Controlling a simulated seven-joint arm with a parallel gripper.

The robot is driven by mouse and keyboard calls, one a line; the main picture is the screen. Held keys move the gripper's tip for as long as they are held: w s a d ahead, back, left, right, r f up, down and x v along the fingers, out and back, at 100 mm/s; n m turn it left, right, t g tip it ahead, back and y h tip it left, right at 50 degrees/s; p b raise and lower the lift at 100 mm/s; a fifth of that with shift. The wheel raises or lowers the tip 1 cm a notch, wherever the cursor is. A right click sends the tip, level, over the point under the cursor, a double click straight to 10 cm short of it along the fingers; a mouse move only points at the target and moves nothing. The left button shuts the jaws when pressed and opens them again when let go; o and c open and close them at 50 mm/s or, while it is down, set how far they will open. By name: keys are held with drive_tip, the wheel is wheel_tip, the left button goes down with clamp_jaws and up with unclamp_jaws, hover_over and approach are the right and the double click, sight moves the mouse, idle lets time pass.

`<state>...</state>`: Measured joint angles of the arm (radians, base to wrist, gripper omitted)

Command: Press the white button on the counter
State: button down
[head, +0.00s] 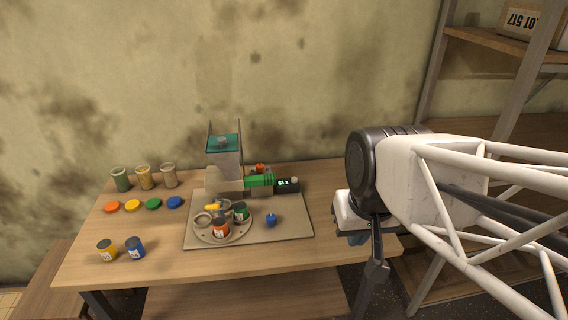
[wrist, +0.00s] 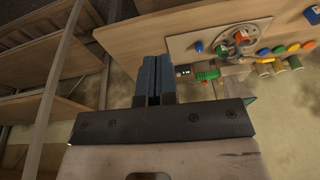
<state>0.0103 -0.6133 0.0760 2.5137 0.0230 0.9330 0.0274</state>
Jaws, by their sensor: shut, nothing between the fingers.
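A small black counter (head: 285,187) with a lit green display sits at the right end of the machine on the table. A small whitish button (head: 294,180) shows at its right end. In the wrist view the counter (wrist: 184,71) lies just right of my fingers; the button is too small to make out there. My gripper (head: 356,239) is at the table's right edge, to the right of the counter and apart from it. Its blue-grey fingers show shut and empty in the wrist view (wrist: 153,60).
Left of the counter stand a green cylinder (head: 259,180) and a grey hopper (head: 224,158). A round carousel (head: 222,234) holds small pots on a grey board (head: 290,232). A blue knob (head: 271,220) stands nearby. Coloured lids, pots and jars fill the table's left. Shelving (head: 490,40) rises at right.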

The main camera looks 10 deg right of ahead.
drive_tip(key=w+a+m+y, duration=0.3)
drive_tip(key=w+m, duration=0.1)
drive_tip(key=w, duration=1)
drive_tip(key=m+t+y, duration=0.3)
drive_tip(key=m+t, duration=0.1)
drive_tip(key=m, duration=1)
hover_over(294, 179)
wheel_tip(294, 179, down, 17)
drive_tip(key=shift+f, duration=0.15)
drive_tip(key=shift+f, duration=4.2)
